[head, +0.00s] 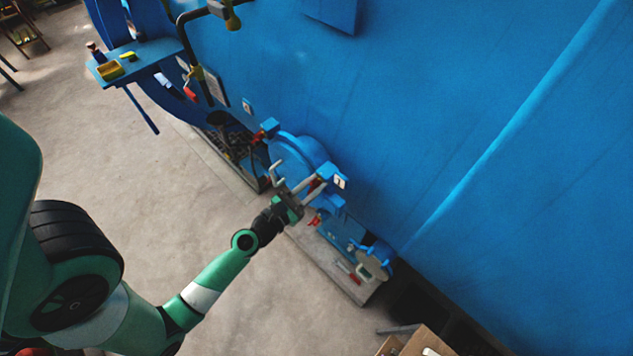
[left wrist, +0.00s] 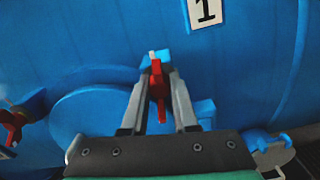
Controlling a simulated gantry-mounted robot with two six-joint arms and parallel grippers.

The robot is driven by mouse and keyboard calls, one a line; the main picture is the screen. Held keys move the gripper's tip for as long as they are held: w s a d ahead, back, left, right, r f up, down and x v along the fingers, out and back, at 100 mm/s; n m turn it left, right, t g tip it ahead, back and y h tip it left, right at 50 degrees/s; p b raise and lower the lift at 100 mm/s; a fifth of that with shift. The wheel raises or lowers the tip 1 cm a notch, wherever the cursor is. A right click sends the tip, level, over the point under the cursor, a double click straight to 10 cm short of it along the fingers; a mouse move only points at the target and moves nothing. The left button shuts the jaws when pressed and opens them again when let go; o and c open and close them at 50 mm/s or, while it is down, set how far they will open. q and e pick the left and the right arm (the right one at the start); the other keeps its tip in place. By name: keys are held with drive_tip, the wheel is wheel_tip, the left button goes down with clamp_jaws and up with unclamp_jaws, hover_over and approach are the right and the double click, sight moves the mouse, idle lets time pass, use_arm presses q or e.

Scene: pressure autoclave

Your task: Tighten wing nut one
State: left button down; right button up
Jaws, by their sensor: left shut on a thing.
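The red wing nut (left wrist: 157,88) sits at a blue lug beside the white label marked 1 (left wrist: 205,10) in the left wrist view. My left gripper (left wrist: 160,78) is shut on the wing nut, one grey finger on each side of it. In the head view my left gripper (head: 308,186) reaches the blue round door (head: 297,155), close to the label 1 (head: 340,182). The nut's grip is small and partly hidden there by the fingers. My right gripper is not in view.
Another red wing nut (left wrist: 7,135) shows at the left of the left wrist view. A large blue wall (head: 480,110) stands behind and to the right. A small blue shelf (head: 140,60) holds items at upper left. Bare concrete floor (head: 140,170) lies left of the arm.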

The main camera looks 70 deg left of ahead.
use_arm(q)
drive_tip(key=m, duration=0.4)
drive_tip(key=m+b, duration=0.1)
drive_tip(key=m, duration=0.3)
drive_tip(key=shift+m, duration=0.3)
drive_tip(key=m+b, duration=0.1)
drive_tip(key=m, duration=0.3)
drive_tip(key=shift+m, duration=0.3)
drive_tip(key=m+b, duration=0.1)
drive_tip(key=m, duration=0.2)
drive_tip(key=shift+m, duration=0.3)
drive_tip(key=m+b, duration=0.1)
drive_tip(key=m, duration=0.2)
drive_tip(key=shift+m, duration=0.3)
drive_tip(key=m+b, duration=0.1)
drive_tip(key=m, duration=0.3)
drive_tip(key=shift+m+b, duration=0.3)
drive_tip(key=shift+b, duration=0.1)
drive_tip(key=m+b, duration=0.2)
drive_tip(key=m, duration=0.2)
drive_tip(key=shift+m+b, duration=0.7)
drive_tip(key=shift+m, duration=1.7)
